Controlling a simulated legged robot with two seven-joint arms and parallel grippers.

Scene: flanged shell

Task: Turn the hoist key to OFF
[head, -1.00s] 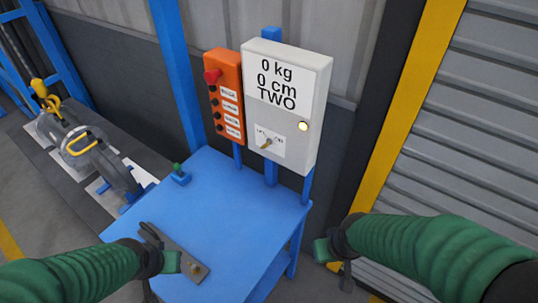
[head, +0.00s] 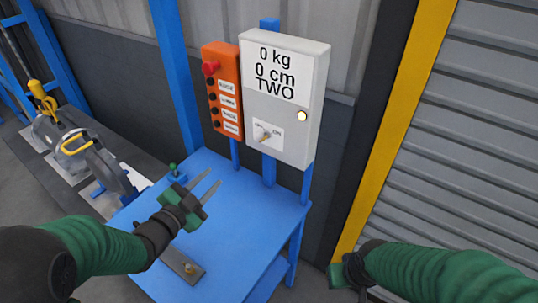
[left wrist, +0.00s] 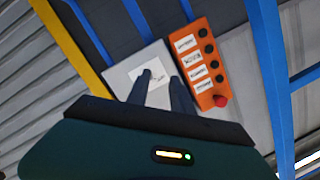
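The hoist key (head: 264,136) sits in a white switch plate low on the grey control box (head: 283,100). Its handle is tilted, and a lit round lamp is above it at right. The box display reads "0 kg 0 cm TWO". My left gripper (head: 212,184) is over the blue table, below and left of the key, its two fingers apart with nothing between them. In the left wrist view its fingers (left wrist: 165,92) point toward the box and the switch plate (left wrist: 150,76). My right gripper (head: 340,276) is low at right, away from the box; its fingers are not clear.
An orange button pendant (head: 222,92) with a red stop button hangs just left of the box. The blue table (head: 240,225) carries a small green-topped lever (head: 174,170) and a grey plate with a brass knob (head: 188,268). A shutter stands at right.

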